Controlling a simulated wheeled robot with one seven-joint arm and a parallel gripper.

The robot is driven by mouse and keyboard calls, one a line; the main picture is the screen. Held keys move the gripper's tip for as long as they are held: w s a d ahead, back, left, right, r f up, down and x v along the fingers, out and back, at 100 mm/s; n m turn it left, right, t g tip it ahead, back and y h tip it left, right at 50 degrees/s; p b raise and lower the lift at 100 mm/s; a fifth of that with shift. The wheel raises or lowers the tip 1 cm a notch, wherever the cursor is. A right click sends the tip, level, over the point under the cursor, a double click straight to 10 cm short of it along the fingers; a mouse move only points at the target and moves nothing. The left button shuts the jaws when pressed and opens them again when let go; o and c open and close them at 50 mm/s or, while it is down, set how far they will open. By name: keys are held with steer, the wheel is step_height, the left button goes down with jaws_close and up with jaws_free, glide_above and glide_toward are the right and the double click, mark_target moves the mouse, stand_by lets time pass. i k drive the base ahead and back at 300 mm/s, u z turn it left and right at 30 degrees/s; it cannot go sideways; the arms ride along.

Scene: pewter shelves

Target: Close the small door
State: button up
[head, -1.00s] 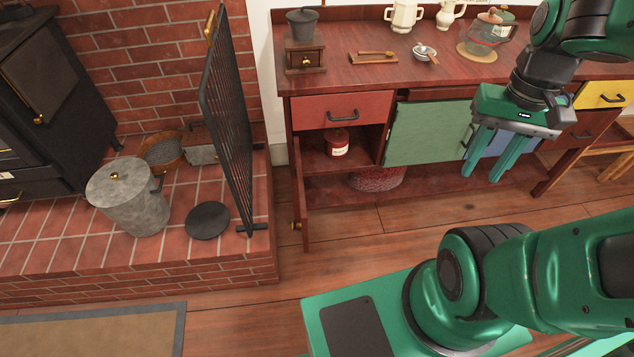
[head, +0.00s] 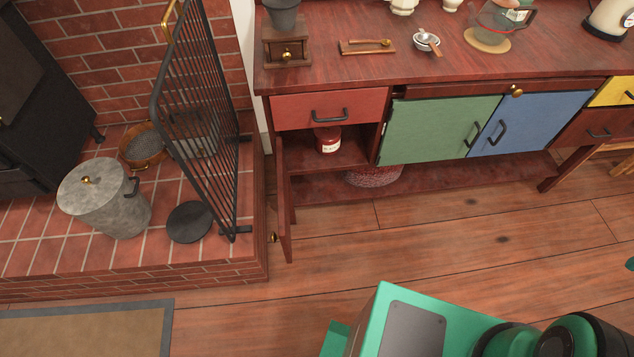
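The small door (head: 284,208) is on the left end of the red cabinet (head: 420,80), below the red drawer (head: 330,108). It stands wide open, swung out toward me and seen nearly edge-on. Its round brass knob (head: 273,238) shows on its left side. The open compartment behind it holds a red jar with a pale label (head: 328,140). My gripper is outside the head view now, so its state cannot be seen.
A black fire screen (head: 200,130) and a metal bin (head: 105,198) stand on the brick hearth (head: 130,270), left of the door. The green door (head: 437,131) and blue door (head: 528,124) are shut. Wooden floor (head: 420,250) in front of the cabinet is clear.

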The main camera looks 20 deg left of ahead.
mark_target(284, 235)
steer(key=z, duration=0.1)
steer(key=k, duration=1.4)
steer(key=u, duration=1)
steer(key=i, duration=1)
steer(key=z, duration=0.4)
steer(key=k, duration=0.2)
steer(key=u, duration=0.1)
